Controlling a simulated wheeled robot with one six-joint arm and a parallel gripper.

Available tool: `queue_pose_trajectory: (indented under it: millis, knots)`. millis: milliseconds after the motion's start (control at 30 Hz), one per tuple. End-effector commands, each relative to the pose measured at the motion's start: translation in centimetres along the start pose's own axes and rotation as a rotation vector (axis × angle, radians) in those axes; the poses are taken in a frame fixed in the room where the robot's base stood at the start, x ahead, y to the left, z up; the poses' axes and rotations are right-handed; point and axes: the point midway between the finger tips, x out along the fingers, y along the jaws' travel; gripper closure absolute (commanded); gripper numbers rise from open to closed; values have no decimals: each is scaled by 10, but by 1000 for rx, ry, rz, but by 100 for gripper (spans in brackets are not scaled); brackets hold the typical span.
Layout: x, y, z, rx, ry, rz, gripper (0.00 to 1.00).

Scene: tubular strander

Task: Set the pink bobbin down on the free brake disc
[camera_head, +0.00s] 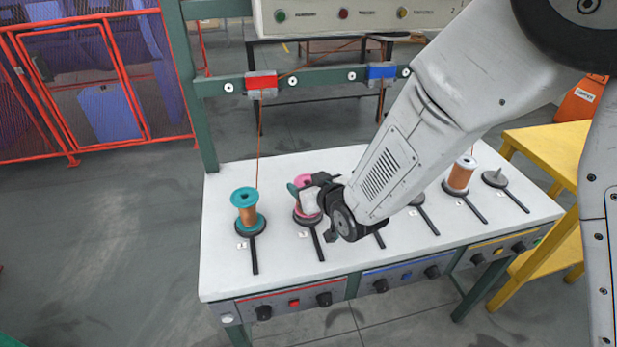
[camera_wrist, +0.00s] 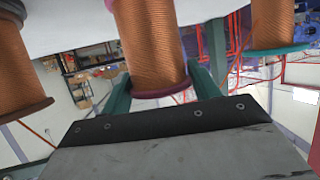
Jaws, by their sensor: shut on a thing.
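The pink bobbin (camera_head: 305,210), wound with copper wire, is at the second brake disc from the left on the white table. My gripper (camera_head: 309,192) is shut on it and covers much of it. In the wrist view the pink bobbin (camera_wrist: 152,45) stands between my two green fingers (camera_wrist: 160,88). Whether it touches the disc below cannot be told. A bare brake disc (camera_head: 494,180) with a pointed spindle shows at the far right of the table. My arm hides much of the middle discs.
A teal bobbin (camera_head: 246,210) stands on the leftmost disc, close to my gripper. A pale-flanged copper bobbin (camera_head: 461,176) stands beside the bare disc. A dark-red-flanged bobbin (camera_wrist: 20,75) is close by in the wrist view. A green frame (camera_head: 195,90) rises behind the table.

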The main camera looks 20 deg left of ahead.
Motion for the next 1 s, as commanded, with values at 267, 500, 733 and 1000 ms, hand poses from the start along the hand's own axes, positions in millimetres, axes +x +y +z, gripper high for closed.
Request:
queue_pose_trajectory:
  millis: [267, 500, 733, 1000]
  knots:
    - [2, -1, 3, -1, 4, -1, 87]
    - [2, -1, 3, -1, 4, -1, 25]
    - [2, -1, 4, -1, 2, -1, 14]
    - [-16, -1, 4, -1, 0, -1, 14]
